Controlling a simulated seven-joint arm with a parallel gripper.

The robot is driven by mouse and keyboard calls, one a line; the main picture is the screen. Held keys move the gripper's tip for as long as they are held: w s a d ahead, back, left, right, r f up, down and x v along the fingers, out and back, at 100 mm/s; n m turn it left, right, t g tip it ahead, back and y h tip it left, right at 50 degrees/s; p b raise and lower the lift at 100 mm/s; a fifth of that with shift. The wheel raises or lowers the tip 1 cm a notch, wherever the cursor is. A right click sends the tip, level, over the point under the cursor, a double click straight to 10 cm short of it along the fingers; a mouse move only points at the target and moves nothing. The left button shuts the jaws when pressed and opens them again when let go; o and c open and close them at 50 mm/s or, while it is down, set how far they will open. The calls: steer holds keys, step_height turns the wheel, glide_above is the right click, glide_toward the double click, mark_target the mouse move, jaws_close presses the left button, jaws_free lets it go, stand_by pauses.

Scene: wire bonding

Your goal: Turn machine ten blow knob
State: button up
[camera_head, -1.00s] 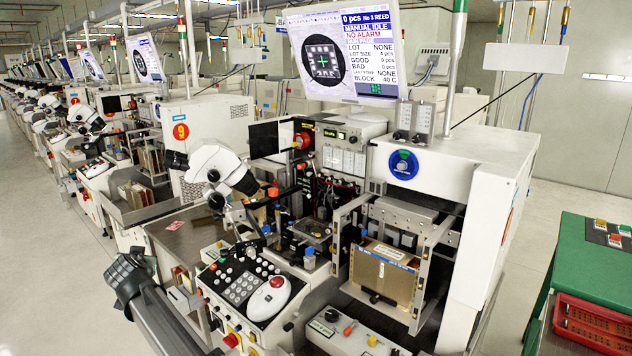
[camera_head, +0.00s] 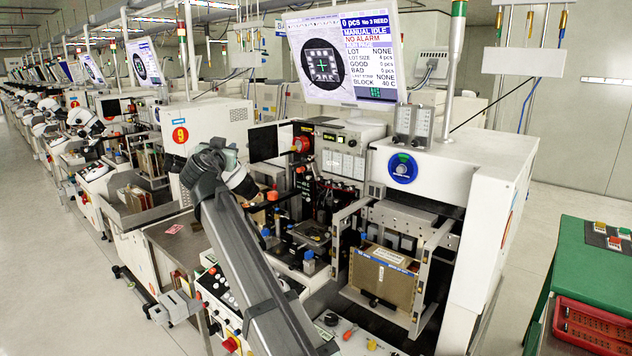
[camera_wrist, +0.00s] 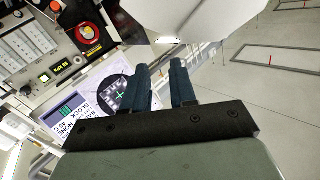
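The machine with the lit monitor (camera_head: 345,60) stands at centre right. I cannot read which control is the blow knob. A front control box (camera_head: 355,345) carries a black knob (camera_head: 331,319), an orange one (camera_head: 349,331) and a yellow one (camera_head: 371,345). A red rotary knob (camera_head: 301,144) sits on the upper panel and also shows in the wrist view (camera_wrist: 89,36). My gripper (camera_wrist: 161,78) has two dark blue fingers standing apart, with nothing between them. In the head view my wrist is up by the white microscope and its fingers cannot be made out.
The white microscope (camera_head: 240,182) is close beside my wrist. A metal frame with a brown magazine box (camera_head: 382,278) stands right of my arm. A green bench with a red tray (camera_head: 595,322) is at far right. The aisle floor at left is clear.

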steer(key=w+d+f+m+g+h, duration=0.2)
steer(key=w+d+f+h, duration=0.15)
steer(key=d, duration=0.45)
steer(key=w+d+f+m+g+h, duration=0.1)
steer(key=w+d+f+h, duration=0.2)
steer(key=d+f, duration=0.35)
steer(key=m+g+h, duration=0.2)
steer(key=h, duration=0.3)
glide_toward(319, 179)
steer(key=w, duration=0.1)
steer(key=shift+x, duration=4)
steer(key=shift+s+d, duration=0.2)
steer(key=shift+s, duration=0.05)
jaws_close()
